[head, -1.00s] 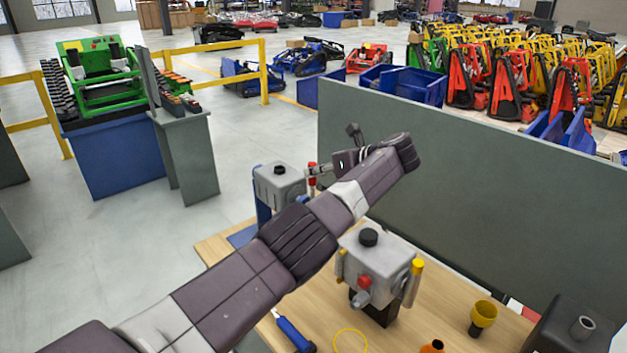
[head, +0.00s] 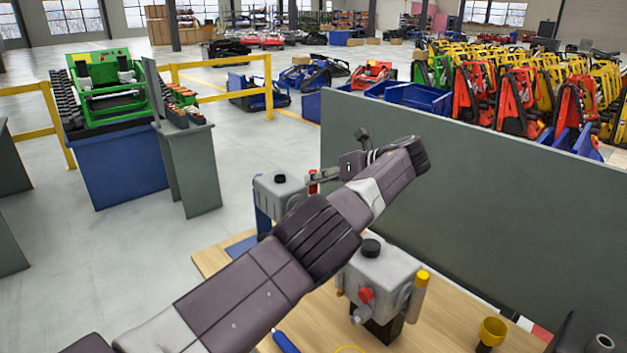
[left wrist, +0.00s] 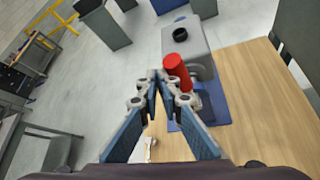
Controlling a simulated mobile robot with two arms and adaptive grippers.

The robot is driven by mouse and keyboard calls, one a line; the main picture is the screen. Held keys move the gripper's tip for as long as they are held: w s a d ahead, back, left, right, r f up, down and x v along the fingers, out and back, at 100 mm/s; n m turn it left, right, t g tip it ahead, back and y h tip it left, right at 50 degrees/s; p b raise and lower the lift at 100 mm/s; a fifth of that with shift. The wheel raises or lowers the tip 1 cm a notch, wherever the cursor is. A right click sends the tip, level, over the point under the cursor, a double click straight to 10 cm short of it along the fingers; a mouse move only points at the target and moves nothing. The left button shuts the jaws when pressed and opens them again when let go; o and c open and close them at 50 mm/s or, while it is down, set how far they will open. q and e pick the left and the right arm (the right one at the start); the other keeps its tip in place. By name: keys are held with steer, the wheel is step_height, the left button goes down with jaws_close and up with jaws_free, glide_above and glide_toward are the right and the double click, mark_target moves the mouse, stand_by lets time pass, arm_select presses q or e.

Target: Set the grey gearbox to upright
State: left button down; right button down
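Two grey gearbox-like housings with black caps on top show in the head view. The rear one (head: 279,189) stands at a blue support, partly hidden by my left arm. The nearer one (head: 381,272) sits on a black block, with a red knob and yellow-capped side cylinders. The left wrist view shows a grey housing (left wrist: 184,42) with a red cylindrical handle (left wrist: 177,68) beside it. My left gripper (left wrist: 158,76) has its fingertips together just left of this handle; contact is unclear. In the head view the left gripper (head: 316,178) is by the rear housing. My right gripper is not in view.
A wooden table (head: 455,318) carries the housings, a yellow cup (head: 491,334) and a dark object (head: 585,335) at the right edge. A blue mat (left wrist: 212,108) lies under the rear housing. A grey-green partition (head: 480,215) stands behind the table.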

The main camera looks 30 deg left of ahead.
arm_select(q)
steer(key=v, duration=0.7)
steer(key=shift+d, duration=0.25)
steer(key=shift+r, duration=0.1)
